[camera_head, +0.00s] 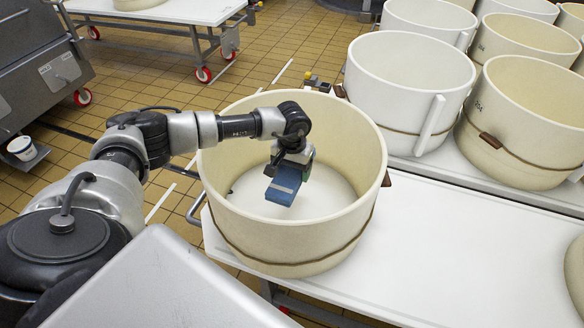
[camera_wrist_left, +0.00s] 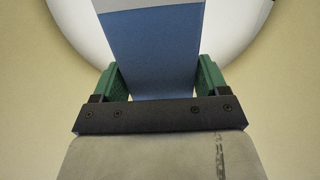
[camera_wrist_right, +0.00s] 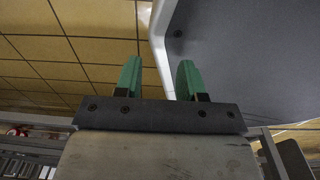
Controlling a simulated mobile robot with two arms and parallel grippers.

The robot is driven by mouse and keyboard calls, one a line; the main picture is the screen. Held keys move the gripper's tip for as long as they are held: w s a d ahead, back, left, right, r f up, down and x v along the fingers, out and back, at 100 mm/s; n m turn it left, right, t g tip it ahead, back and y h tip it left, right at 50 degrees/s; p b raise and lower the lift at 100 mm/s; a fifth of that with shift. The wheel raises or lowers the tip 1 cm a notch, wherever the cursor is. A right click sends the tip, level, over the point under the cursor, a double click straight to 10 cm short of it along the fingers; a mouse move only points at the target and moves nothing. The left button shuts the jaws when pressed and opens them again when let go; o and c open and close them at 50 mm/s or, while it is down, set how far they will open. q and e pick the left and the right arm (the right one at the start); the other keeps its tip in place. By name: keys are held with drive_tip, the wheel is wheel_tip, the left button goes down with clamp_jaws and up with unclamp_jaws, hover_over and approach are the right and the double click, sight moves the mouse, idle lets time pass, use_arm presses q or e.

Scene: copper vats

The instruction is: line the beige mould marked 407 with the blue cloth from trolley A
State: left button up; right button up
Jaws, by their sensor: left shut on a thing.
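A large round beige mould (camera_head: 290,235) with a cord around it stands on a white table; I cannot read a number on it from here. My left gripper (camera_head: 292,165) reaches over its rim and is inside its opening. It is shut on a folded blue cloth (camera_head: 284,186) with a pale band, held above the white bottom. In the left wrist view the blue cloth (camera_wrist_left: 152,50) sits between the green fingers (camera_wrist_left: 155,82), with the mould's beige wall around it. My right gripper (camera_wrist_right: 158,80) shows only in its wrist view, with its green fingers apart and nothing between them.
White and beige moulds (camera_head: 410,85) stand close together behind on the right. The white table (camera_head: 450,250) is clear to the right of the mould, except for another mould at the right edge (camera_head: 575,270). A white trolley (camera_head: 160,10) stands at the back left. A small white bucket (camera_head: 22,148) is at far left.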

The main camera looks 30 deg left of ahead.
use_arm(q)
drive_tip(key=shift+f+b, duration=0.35)
drive_tip(key=shift+f, duration=0.7)
drive_tip(key=shift+f+b, duration=0.5)
drive_tip(key=shift+b, duration=0.2)
drive_tip(key=shift+f+b, duration=0.35)
drive_tip(key=shift+f, duration=0.1)
use_arm(e)
drive_tip(key=w+a+r, duration=0.1)
drive_tip(key=w, duration=0.7)
drive_tip(key=shift+w+a+r+t, duration=0.25)
drive_tip(key=shift+w+a+t, duration=0.05)
drive_tip(key=shift+a, duration=0.05)
use_arm(q)
drive_tip(key=o, duration=1.1)
drive_tip(key=shift+c, duration=0.2)
